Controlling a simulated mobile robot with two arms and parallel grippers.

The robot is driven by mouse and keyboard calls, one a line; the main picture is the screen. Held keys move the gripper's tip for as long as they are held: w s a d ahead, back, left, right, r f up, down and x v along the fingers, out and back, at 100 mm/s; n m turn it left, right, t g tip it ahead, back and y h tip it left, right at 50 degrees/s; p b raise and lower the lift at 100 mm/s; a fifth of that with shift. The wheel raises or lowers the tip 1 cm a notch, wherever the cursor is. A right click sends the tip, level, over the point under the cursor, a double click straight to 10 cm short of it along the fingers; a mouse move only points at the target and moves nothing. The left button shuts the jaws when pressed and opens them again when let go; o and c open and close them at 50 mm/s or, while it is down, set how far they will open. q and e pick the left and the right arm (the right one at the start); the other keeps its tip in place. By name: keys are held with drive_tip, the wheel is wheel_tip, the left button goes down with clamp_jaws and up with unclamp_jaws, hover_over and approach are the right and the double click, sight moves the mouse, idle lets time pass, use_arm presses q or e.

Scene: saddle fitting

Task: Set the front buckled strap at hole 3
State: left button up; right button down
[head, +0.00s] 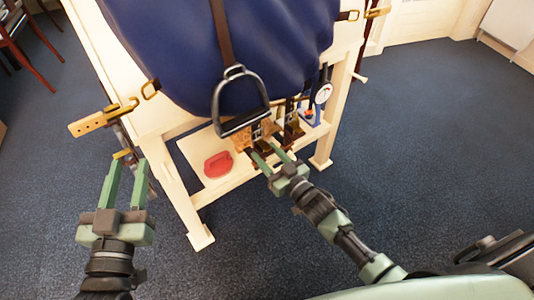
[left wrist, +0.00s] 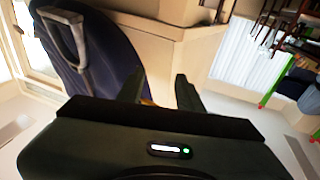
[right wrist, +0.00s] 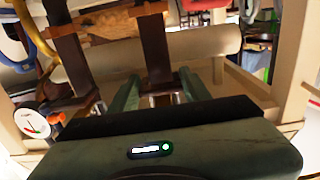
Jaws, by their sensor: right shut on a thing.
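Two dark brown straps hang under the blue saddle (head: 220,50). In the right wrist view one strap (right wrist: 154,48) with a metal buckle end (right wrist: 163,99) lies between the fingers of my right gripper (right wrist: 160,90). The other strap (right wrist: 72,62) hangs to its left. My right gripper (head: 268,153) is shut on the first strap, below the stirrup (head: 241,102) in the head view. I cannot read the holes or tell which hole is in use. My left gripper (head: 126,166) is open, left of the stand, with a small yellow piece (head: 122,154) by its fingertips.
The cream stand (head: 178,190) has a low shelf with a red object (head: 217,164). A round gauge (head: 323,93) hangs at its right. A tan holed piece (head: 87,125) sticks out on the left. The carpet (head: 440,150) is clear on the right.

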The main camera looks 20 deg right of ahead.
drive_tip(key=shift+r, duration=0.45)
use_arm(q)
drive_tip(key=f, duration=0.1)
drive_tip(key=f+g, duration=0.2)
drive_tip(key=f, duration=0.1)
drive_tip(key=shift+s+a+y, duration=0.15)
drive_tip(key=shift+a+y, duration=0.15)
drive_tip(key=shift+y, duration=0.1)
use_arm(e)
drive_tip(key=c, duration=0.7)
unclamp_jaws()
use_arm(q)
drive_tip(key=shift+p, duration=0.3)
use_arm(e)
drive_tip(key=shift+s+d, duration=0.1)
drive_tip(key=shift+s, duration=0.1)
use_arm(q)
drive_tip(key=s+a+f+g+y+p, duration=0.1)
drive_tip(key=s+f+g, duration=0.3)
drive_tip(key=f, duration=0.4)
drive_tip(key=shift+s+a+f+g+y+p, duration=0.15)
drive_tip(key=shift+a+f+g+y+p, duration=0.25)
drive_tip(key=shift+a+g, duration=0.3)
use_arm(e)
drive_tip(key=shift+v, duration=3.7)
use_arm(q)
drive_tip(key=shift+r, duration=0.15)
